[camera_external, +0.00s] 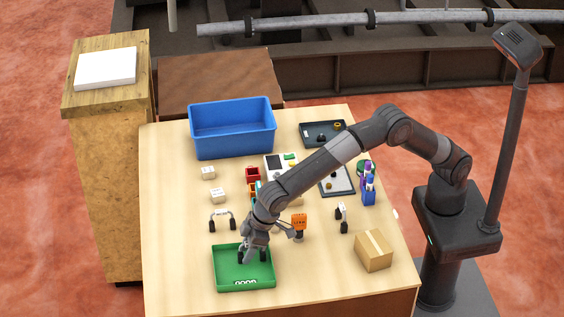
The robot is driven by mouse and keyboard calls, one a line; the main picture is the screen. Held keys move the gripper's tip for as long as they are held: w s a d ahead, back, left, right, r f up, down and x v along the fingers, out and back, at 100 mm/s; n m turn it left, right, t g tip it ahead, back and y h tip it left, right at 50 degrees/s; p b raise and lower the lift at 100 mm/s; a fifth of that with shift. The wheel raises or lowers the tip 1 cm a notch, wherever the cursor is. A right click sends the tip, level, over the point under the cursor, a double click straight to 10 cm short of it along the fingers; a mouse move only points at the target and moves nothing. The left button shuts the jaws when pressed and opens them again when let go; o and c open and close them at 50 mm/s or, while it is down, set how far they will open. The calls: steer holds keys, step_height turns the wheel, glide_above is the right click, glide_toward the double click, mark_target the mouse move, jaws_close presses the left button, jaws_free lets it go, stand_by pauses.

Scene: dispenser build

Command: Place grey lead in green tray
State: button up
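The green tray (224,284) lies on the near part of the table and has white lettering on its front wall. My gripper (252,256) points down into the tray, close to its floor. Two dark ends show at its tip, and I cannot tell whether they are fingertips or something held. An arched grey piece with dark ends (222,213) lies on the table just behind the tray; it looks like a lead. A similar small pale and dark piece (342,217) lies right of my arm. I cannot tell which is the grey lead.
A blue bin (232,145) stands at the back. A cardboard box (374,251) is at the front right. Purple and blue bottles (368,190), a dark tray (322,134), white blocks (208,173) and an orange piece (299,221) stand around my arm. The table's left front is clear.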

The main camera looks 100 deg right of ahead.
steer(key=v, duration=1.2)
steer(key=shift+r, duration=0.25)
steer(key=s+d+r, duration=0.5)
steer(key=s+d, duration=0.4)
steer(key=s, duration=0.1)
steer(key=s+d+r, duration=0.5)
steer(key=s+d, duration=0.5)
steer(key=s+d+f, duration=0.2)
steer(key=s+f, duration=0.1)
steer(key=s, duration=0.5)
steer(key=s+d+f, duration=0.2)
steer(key=s+d, duration=0.1)
steer(key=s, duration=0.5)
steer(key=s+d+f+t, duration=0.1)
steer(key=s+d+f, duration=0.2)
steer(key=s, duration=0.5)
steer(key=shift+s+f, duration=0.25)
steer(key=shift+f, duration=0.1)
